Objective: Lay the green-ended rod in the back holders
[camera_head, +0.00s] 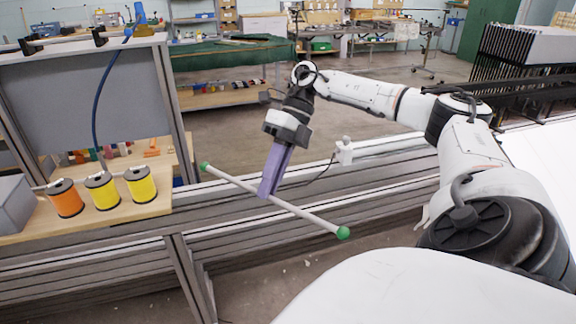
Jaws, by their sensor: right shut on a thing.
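The green-ended rod (305,214) is a thin pale rod with a green ball at each end. It is held in the air, slanting from upper left to lower right. My right gripper (268,190), with purple fingers, is shut on it near its middle and points down. Black hook-like brackets (99,37) sit along the top edge of a grey panel frame at the far left, with another (30,46) further left. They may be holders, but I cannot tell if they are the back ones. The rod is well apart from them. My left gripper is not in view.
An orange spool (65,199) and two yellow spools (102,191) stand on a wooden shelf (100,222) left of the rod. A blue cable (97,100) hangs before the grey panel (60,100). Metal rails (390,168) run behind and below the rod.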

